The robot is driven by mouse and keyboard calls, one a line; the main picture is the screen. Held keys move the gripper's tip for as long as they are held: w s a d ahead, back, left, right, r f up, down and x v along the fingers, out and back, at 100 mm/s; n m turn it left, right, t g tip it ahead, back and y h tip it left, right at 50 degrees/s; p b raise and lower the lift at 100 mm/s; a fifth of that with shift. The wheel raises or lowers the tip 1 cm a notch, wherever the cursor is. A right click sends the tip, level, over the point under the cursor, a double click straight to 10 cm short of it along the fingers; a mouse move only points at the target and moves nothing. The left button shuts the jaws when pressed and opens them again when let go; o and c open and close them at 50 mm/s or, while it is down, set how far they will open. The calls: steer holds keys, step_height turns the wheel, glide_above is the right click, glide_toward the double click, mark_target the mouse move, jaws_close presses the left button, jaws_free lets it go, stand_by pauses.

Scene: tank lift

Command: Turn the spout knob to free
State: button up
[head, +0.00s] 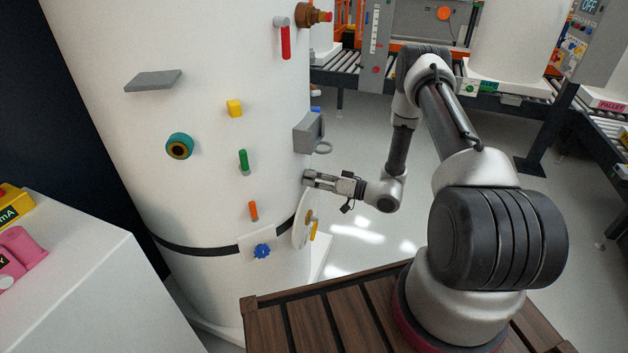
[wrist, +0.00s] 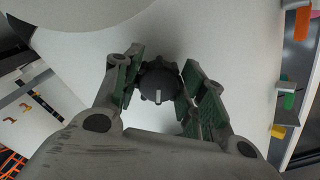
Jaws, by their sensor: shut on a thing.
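The spout knob (wrist: 160,78) is dark and round with a pale pointer mark on its face. It sits on the white tank wall (head: 100,90) and shows in the wrist view. My gripper (wrist: 161,88) has its two green-padded fingers on either side of the knob and is shut on it. In the head view my gripper (head: 311,178) reaches the right side of the tank, below a grey box. The knob cannot be made out there. Any lettering for its positions cannot be read.
The grey box (head: 308,132) and a loop-shaped part stand just above my gripper. A round white plate (head: 301,222) with a yellow lever is just below. Orange (head: 253,211) and green (head: 243,161) handles stick out to the left.

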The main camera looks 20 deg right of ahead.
steer(key=o, duration=1)
steer(key=shift+o, duration=0.2)
steer(key=shift+d, duration=0.1)
steer(key=v, duration=1.2)
steer(key=shift+f, duration=0.1)
